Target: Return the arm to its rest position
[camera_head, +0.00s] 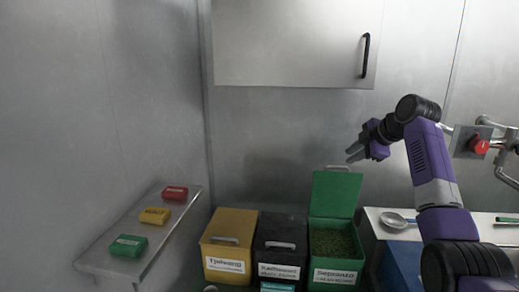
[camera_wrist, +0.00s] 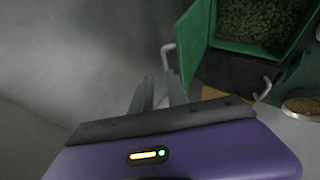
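My purple and black arm is raised on the right in the head view. My gripper (camera_head: 354,154) points left, above and to the right of the open green bin's lid, and touches nothing I can see. In the wrist view, my gripper (camera_wrist: 160,80) has its two grey fingers apart with nothing between them. The green bin (camera_head: 333,275) has its lid (camera_head: 335,195) standing up and holds green beans (camera_head: 332,243). The beans also show in the wrist view (camera_wrist: 262,22).
A yellow bin (camera_head: 228,260) and a black bin (camera_head: 279,262) stand closed beside the green one. A left shelf (camera_head: 110,262) holds red, yellow and green blocks. A wall cabinet (camera_head: 290,45) hangs above; a red knob (camera_head: 479,146) is at right.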

